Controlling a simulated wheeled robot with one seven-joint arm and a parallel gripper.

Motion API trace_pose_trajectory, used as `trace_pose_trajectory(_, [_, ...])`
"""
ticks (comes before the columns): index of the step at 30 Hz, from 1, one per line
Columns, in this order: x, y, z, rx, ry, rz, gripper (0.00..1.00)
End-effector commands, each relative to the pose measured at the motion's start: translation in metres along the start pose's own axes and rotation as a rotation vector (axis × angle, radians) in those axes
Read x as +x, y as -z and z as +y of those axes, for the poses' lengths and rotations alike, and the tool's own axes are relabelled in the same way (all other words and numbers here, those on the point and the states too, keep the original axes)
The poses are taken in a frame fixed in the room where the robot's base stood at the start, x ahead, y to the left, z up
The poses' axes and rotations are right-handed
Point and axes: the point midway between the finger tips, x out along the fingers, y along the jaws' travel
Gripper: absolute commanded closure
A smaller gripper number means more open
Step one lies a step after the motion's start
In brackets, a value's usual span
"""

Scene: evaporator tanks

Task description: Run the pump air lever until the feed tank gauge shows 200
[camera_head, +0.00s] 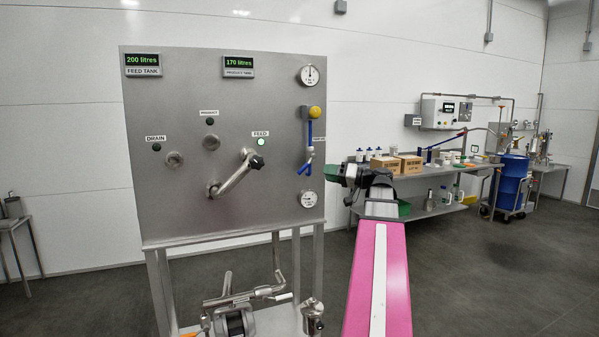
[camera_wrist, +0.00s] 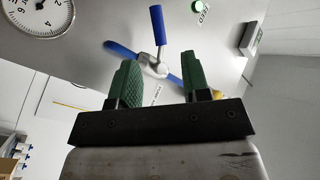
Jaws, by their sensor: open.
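The feed tank gauge (camera_head: 142,65) on the steel panel reads 200 litres. The pump air lever (camera_head: 306,164), with blue arms on a pale metal valve body, is at the panel's right side. In the wrist view the lever (camera_wrist: 157,26) shows just beyond my fingertips, with one blue arm pointing up and another lying slanted across. My gripper (camera_head: 332,172) is just right of the lever in the head view. Its green fingers (camera_wrist: 160,60) are open and look empty. I cannot tell whether either finger touches the lever.
Round dials (camera_head: 309,75) sit above and below the lever. A bench (camera_head: 440,205) with boxes and bottles stands at right.

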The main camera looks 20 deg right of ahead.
Motion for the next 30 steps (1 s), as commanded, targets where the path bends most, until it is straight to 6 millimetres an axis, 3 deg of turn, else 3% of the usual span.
trace_pose_trajectory(8, [-0.001, 0.006, -0.001, 0.02, -0.054, -0.037, 0.57])
trace_pose_trajectory(24, [0.08, 0.003, 0.003, 0.018, -0.05, -0.036, 0.57])
trace_pose_trajectory(30, [0.097, 0.003, 0.004, 0.018, -0.051, -0.035, 0.57])
